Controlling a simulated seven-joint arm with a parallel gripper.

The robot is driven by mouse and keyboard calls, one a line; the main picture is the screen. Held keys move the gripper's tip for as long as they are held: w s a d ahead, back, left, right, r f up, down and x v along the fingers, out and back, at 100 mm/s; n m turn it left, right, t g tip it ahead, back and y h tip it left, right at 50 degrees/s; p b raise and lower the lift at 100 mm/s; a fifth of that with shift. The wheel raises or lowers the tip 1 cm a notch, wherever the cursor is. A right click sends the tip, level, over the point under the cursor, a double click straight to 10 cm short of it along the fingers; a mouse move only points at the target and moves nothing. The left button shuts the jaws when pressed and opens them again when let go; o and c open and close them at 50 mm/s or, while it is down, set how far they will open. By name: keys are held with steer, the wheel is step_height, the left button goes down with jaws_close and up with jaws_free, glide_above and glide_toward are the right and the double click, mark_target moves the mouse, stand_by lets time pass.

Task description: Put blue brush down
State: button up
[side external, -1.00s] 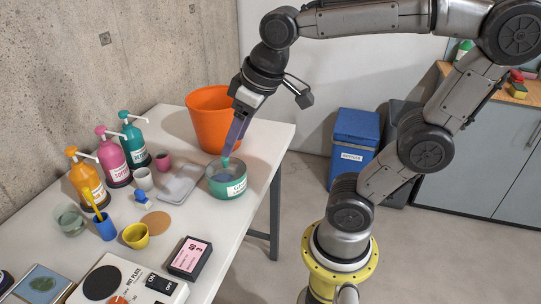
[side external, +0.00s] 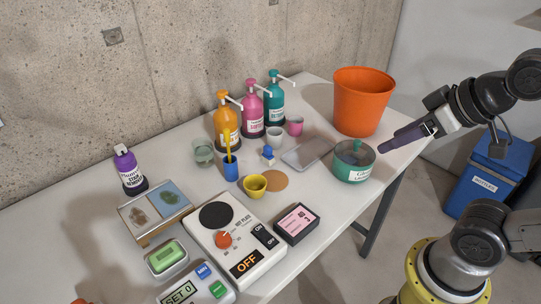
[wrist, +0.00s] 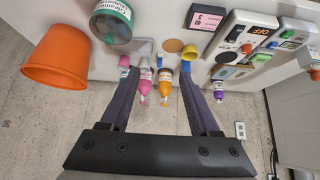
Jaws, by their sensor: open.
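I cannot pick out a blue brush with certainty. A small blue-and-white item (side external: 268,155) on the table near the white cup is too small to identify. A yellow-handled brush (side external: 227,146) stands in a blue cup (side external: 231,170). The labelled green tub (side external: 353,166) stands near the table's right edge; its contents are unclear. It also shows in the wrist view (wrist: 110,22). My gripper (side external: 390,144) is to the right of the tub and above it, pointing left. In the wrist view my gripper (wrist: 158,72) has its fingers wide apart with nothing visible between them.
An orange bucket (side external: 361,104) stands behind the tub. Orange, pink and teal pump bottles (side external: 252,112) line the back. A grey tray (side external: 307,153), yellow cup (side external: 255,186), black box (side external: 296,224) and hot plate (side external: 235,235) crowd the table. A tan disc (side external: 274,179) lies flat.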

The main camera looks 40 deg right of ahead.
steer(key=w+r+t, duration=0.3)
steer(key=w+t, duration=0.4)
steer(key=w, duration=1.5)
steer(key=w+f+t, duration=0.1)
steer(key=w+f, duration=0.3)
steer(key=f, duration=0.3)
steer(key=g, duration=0.2)
glide_toward(268, 154)
steer(key=shift+w+d+r, duration=0.35)
steer(key=shift+d+r, duration=0.35)
steer(key=shift+d, duration=0.15)
steer(key=shift+w+f, duration=0.15)
steer(key=shift+f, duration=0.2)
steer(key=x, duration=0.7)
steer(key=shift+w+f, duration=0.15)
steer(key=shift+w, duration=0.25)
steer(key=shift+a+x, duration=0.15)
steer(key=shift+x, duration=1.2)
steer(key=shift+a+x, duration=0.15)
steer(key=shift+x, duration=1.2)
